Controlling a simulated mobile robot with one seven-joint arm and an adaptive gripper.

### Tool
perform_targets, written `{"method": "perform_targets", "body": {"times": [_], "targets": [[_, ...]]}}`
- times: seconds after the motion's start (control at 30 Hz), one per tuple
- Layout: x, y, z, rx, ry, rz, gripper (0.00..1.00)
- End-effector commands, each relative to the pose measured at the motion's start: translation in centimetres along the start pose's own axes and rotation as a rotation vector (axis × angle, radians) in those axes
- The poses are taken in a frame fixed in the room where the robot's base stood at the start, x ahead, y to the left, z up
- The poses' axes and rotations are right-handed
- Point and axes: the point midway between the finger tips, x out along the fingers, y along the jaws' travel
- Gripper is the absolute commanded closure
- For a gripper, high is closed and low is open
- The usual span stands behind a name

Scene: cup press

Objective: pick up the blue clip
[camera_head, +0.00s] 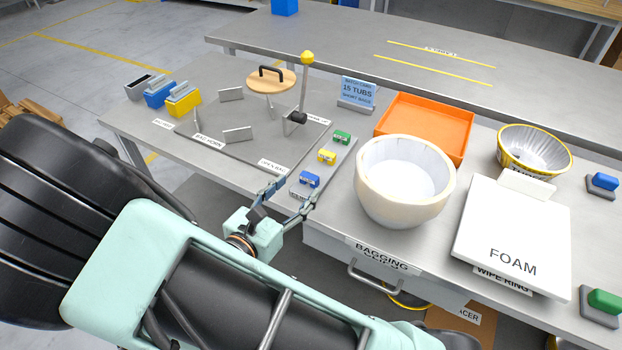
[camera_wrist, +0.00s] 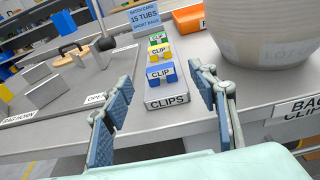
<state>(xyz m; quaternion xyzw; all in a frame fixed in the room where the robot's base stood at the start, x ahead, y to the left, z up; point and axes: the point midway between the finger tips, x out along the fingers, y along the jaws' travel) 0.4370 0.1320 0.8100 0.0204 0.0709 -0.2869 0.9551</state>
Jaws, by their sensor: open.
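The blue clip (camera_head: 309,180) is the nearest of several clips on a grey strip (camera_head: 299,192) labelled CLIPS at the table's front edge. In the wrist view the blue clip (camera_wrist: 160,73) stands ahead of and between my fingers, at the near end of the strip (camera_wrist: 167,104). A yellow clip (camera_head: 326,157) and a green clip (camera_head: 342,137) stand behind it in a row. My gripper (camera_head: 288,192) is open and empty. Its fingers (camera_wrist: 167,95) are spread on either side of the strip's near end, short of the clip.
A large cream tub (camera_head: 404,183) stands close to the right of the clips. To the left is a bagging plate (camera_head: 255,148) with a post and metal brackets. An orange tray (camera_head: 427,123), a batch card (camera_head: 357,93) and a white foam block (camera_head: 514,235) are farther off.

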Motion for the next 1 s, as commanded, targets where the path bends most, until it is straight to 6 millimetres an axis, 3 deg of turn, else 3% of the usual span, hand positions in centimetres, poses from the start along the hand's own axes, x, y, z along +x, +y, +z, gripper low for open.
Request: {"method": "perform_targets", "body": {"times": [0.6,0.87,1.0], "targets": [[7.1,0.1,-0.6,0.002,0.002,-0.003,0.46],[7.3,0.2,-0.5,0.002,0.003,-0.001,0.46],[7.3,0.2,-0.5,0.002,0.003,-0.001,0.61]]}}
